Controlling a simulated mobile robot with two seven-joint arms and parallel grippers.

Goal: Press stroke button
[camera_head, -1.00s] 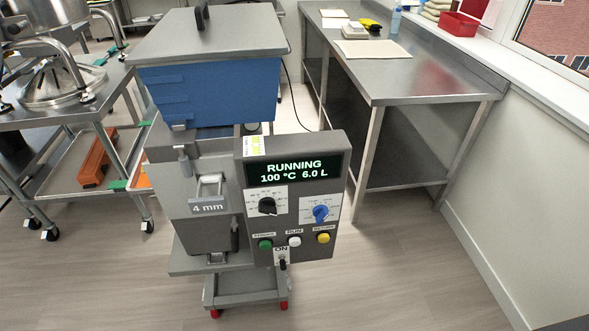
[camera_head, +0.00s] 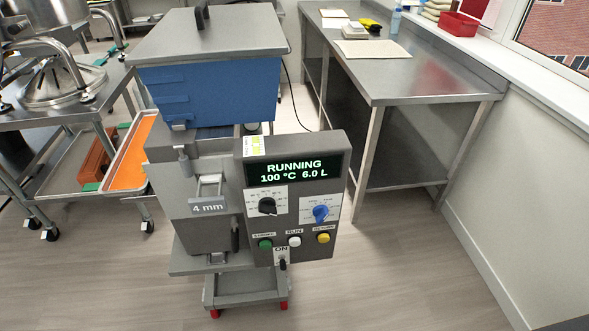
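The depositor's grey control panel (camera_head: 296,200) faces me in the middle of the head view. Its display (camera_head: 294,171) reads "RUNNING 100 °C 6.0 L". A green button (camera_head: 265,245) sits at the lower left of the panel; the small label above it seems to read "STROKE". A white button (camera_head: 294,241) labelled RUN is to its right, then a yellow button (camera_head: 323,238) with a small, blurred label. A toggle switch (camera_head: 282,263) marked ON is below. Neither of my grippers is in view, and nothing covers the buttons.
A black knob (camera_head: 267,206) and a blue knob (camera_head: 320,213) sit above the buttons. The blue hopper (camera_head: 208,95) tops the machine. An orange tray (camera_head: 130,160) is at its left, by a steel cart. A steel table (camera_head: 423,83) stands right. Floor in front is clear.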

